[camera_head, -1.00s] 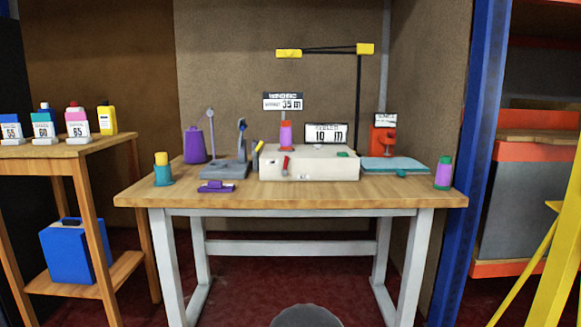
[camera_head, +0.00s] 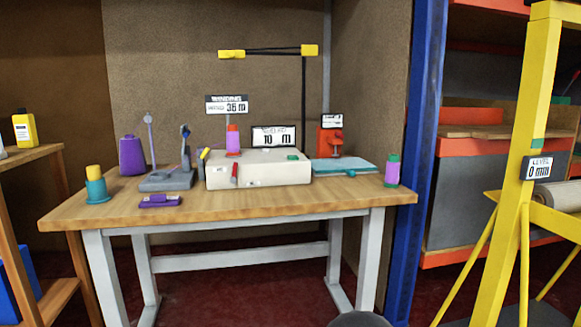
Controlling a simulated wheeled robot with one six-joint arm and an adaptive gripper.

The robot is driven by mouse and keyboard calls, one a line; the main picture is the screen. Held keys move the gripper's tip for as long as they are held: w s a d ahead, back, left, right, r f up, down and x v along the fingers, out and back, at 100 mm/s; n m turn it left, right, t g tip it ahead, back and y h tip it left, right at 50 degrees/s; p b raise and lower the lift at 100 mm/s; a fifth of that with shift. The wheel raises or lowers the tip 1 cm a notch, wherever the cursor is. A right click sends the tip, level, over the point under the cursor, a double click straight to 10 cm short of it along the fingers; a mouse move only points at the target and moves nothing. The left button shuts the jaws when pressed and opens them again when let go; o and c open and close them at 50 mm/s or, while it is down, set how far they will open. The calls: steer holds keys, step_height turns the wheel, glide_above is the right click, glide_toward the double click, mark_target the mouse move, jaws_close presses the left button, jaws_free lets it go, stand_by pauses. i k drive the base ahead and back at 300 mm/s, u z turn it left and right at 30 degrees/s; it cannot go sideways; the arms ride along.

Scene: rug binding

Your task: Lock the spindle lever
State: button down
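A white winder box (camera_head: 258,172) stands on the wooden workbench. A small red lever (camera_head: 234,175) stands on its front face, slightly tilted. A purple and orange thread cone (camera_head: 233,140) stands upright above the box. I cannot tell whether the red lever is the spindle lever or whether it is locked. A grey stand (camera_head: 166,180) with an upright dark lever-like part (camera_head: 186,148) is left of the box. My gripper is not in view.
The workbench (camera_head: 300,196) also holds a purple can (camera_head: 132,156), teal spool (camera_head: 97,186), purple clip (camera_head: 160,201), blue pad (camera_head: 343,166) and red device (camera_head: 329,141). A yellow frame (camera_head: 508,200) with a roll (camera_head: 557,195) stands right. A shelf table is left.

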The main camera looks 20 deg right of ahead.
mark_target(234, 179)
steer(key=z, duration=0.7)
steer(key=i, duration=0.5)
